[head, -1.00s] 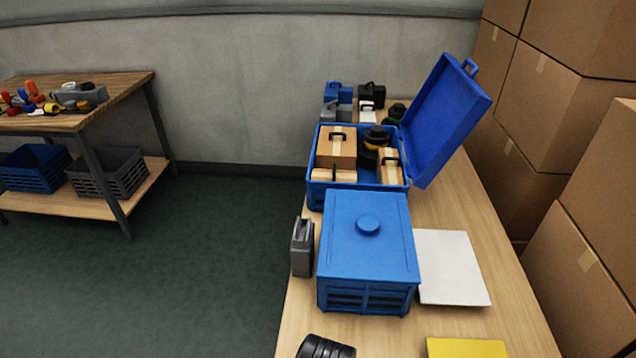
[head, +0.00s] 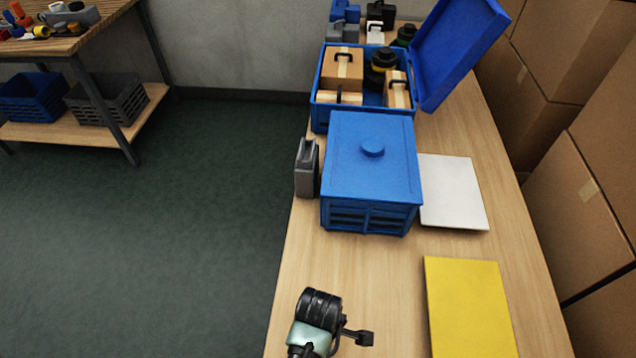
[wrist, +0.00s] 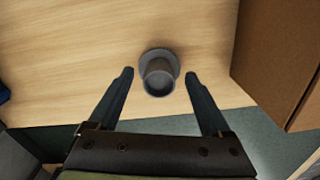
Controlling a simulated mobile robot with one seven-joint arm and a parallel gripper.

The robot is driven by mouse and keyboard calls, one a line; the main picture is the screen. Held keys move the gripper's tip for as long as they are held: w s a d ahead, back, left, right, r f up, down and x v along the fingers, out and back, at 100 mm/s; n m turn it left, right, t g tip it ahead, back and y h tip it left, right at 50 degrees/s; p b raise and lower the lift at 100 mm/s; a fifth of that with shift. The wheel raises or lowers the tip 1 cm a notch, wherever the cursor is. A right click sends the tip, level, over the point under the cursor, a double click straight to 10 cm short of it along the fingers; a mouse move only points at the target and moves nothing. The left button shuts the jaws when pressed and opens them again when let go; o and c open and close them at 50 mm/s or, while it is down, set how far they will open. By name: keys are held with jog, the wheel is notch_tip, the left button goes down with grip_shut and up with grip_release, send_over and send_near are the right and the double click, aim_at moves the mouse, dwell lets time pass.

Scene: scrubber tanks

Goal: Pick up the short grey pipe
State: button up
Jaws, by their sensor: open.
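In the wrist view a short grey pipe (wrist: 159,72) with a wider round flange stands on the light wooden table, its open end towards the camera. My gripper (wrist: 160,75) is open, with one dark finger on each side of the pipe. Visible gaps separate both fingers from the pipe in the picture, and nothing is held. I cannot make out the pipe in the head view.
The wooden table (head: 370,265) carries a lidded blue crate (head: 370,190), a grey canister (head: 305,170), a white panel (head: 452,190), a yellow panel (head: 468,305) and an open blue case (head: 320,115). Cardboard boxes (head: 575,190) stand along the right. A brown box (wrist: 275,60) is close right in the wrist view.

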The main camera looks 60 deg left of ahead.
jog(key=shift+f, duration=0.2)
grip_shut()
dwell(0.3)
jog(key=shift+r, duration=0.1)
